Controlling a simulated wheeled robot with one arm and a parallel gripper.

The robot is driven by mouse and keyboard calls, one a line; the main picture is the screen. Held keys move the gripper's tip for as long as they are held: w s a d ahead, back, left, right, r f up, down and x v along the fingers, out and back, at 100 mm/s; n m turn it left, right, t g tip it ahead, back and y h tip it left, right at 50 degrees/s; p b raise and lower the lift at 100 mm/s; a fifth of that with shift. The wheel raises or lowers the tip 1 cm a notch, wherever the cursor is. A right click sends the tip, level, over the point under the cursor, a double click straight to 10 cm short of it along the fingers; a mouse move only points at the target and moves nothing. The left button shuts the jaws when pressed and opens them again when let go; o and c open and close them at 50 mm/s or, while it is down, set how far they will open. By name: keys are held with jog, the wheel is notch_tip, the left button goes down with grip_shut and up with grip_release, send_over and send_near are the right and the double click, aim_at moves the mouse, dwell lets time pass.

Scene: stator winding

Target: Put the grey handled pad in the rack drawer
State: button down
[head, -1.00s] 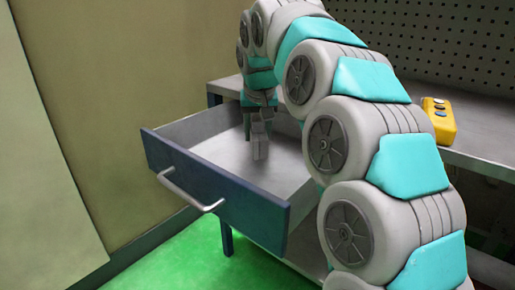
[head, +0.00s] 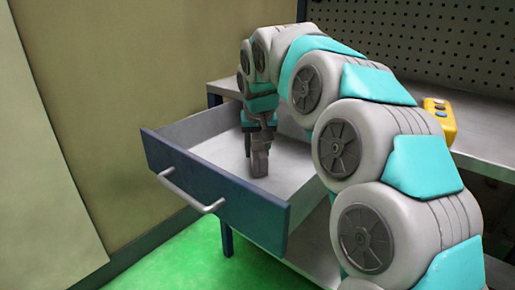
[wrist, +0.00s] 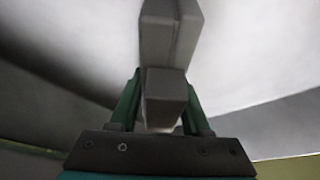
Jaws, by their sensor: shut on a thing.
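The grey handled pad (head: 259,164) is held upright under my gripper (head: 259,128), inside the open drawer. Its lower end is close to the drawer floor; I cannot tell whether it touches. In the wrist view my gripper (wrist: 160,105) has its green fingers on either side of the grey pad (wrist: 170,40), shut on it. The rack drawer (head: 247,203) is pulled out, with a dark blue front, a silver handle and a pale floor that looks otherwise empty. My arm hides the drawer's right rear part.
A grey worktop (head: 483,130) with a yellow control box (head: 440,120) lies to the right, below a dark pegboard (head: 430,45). A beige wall (head: 130,80) stands left of the drawer. The green floor (head: 180,250) in front is clear.

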jog(key=shift+c, duration=1.8)
grip_release()
jog(key=v, duration=1.2)
jog(key=shift+r, duration=0.15)
